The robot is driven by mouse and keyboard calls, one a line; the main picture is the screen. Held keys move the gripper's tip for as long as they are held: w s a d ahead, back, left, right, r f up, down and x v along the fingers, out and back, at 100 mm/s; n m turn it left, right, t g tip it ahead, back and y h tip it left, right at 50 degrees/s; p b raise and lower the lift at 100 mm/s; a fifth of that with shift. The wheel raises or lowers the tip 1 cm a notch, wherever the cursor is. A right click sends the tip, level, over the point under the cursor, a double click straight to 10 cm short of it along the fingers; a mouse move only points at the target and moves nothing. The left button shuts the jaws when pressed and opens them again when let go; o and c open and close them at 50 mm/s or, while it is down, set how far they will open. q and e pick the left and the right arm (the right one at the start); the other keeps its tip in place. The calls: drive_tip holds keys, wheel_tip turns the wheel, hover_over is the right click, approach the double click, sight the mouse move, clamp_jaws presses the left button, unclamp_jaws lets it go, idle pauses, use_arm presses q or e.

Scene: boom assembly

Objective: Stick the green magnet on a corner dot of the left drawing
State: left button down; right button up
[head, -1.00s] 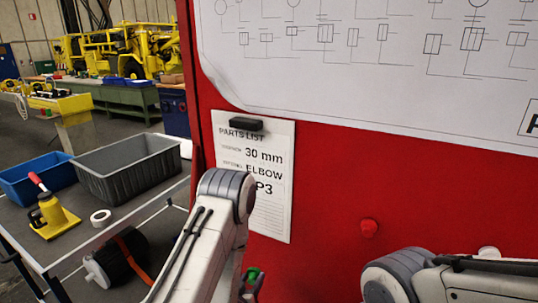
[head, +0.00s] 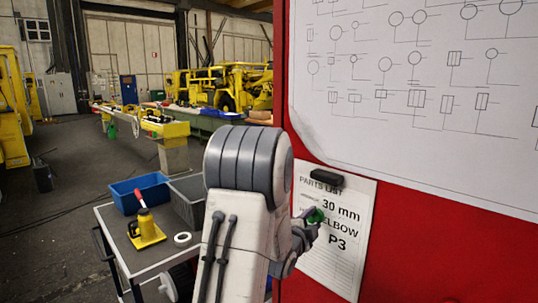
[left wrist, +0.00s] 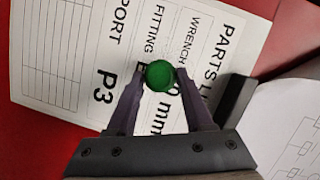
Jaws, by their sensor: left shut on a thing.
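The green magnet (head: 316,215) is a small round piece between the fingertips of my left gripper (head: 309,222), which is shut on it. In the left wrist view the magnet (left wrist: 159,75) shows face-on between the two fingers, in front of the parts list sheet. The drawing (head: 400,145) is a large white sheet with circles and boxes on the red board, above and right of the gripper. Its lower left corner curls. I can make out no corner dot. The arm hides part of the gripper. My right gripper is out of view.
The parts list sheet (head: 345,262) hangs on the red board (head: 420,250) under a black magnet (head: 326,179). On the left, a cart (head: 112,222) carries a blue bin (head: 135,196), a grey bin (head: 187,205), a yellow jack (head: 145,230) and a tape roll (head: 183,239).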

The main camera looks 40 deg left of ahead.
use_arm(q)
drive_tip(key=s+a+r+m+t+y+p, duration=0.1)
drive_tip(key=s+a+r+m, duration=0.1)
drive_tip(key=a+r, duration=0.35)
drive_tip(key=s+a+r+m+y, duration=0.1)
drive_tip(key=s+a+r, duration=0.15)
drive_tip(key=r, duration=0.55)
drive_tip(key=s+a+r+m+t+y+p, duration=0.1)
drive_tip(key=s+a+r+m+y, duration=0.15)
drive_tip(key=r, duration=0.35)
drive_tip(key=shift+n+h, duration=0.25)
drive_tip(key=shift+h, duration=0.2)
drive_tip(key=shift+w+d+r+p, duration=0.1)
drive_tip(key=shift+w+d+p, duration=0.05)
drive_tip(key=shift+w, duration=1.7)
drive_tip(key=shift+w+d+f+p, duration=0.1)
drive_tip(key=shift+w+d+p, duration=0.1)
drive_tip(key=shift+w, duration=1.7)
drive_tip(key=shift+w+d+r+p, duration=0.1)
drive_tip(key=shift+w+p, duration=0.05)
drive_tip(key=shift+w, duration=1.7)
drive_tip(key=shift+c, duration=1)
unclamp_jaws()
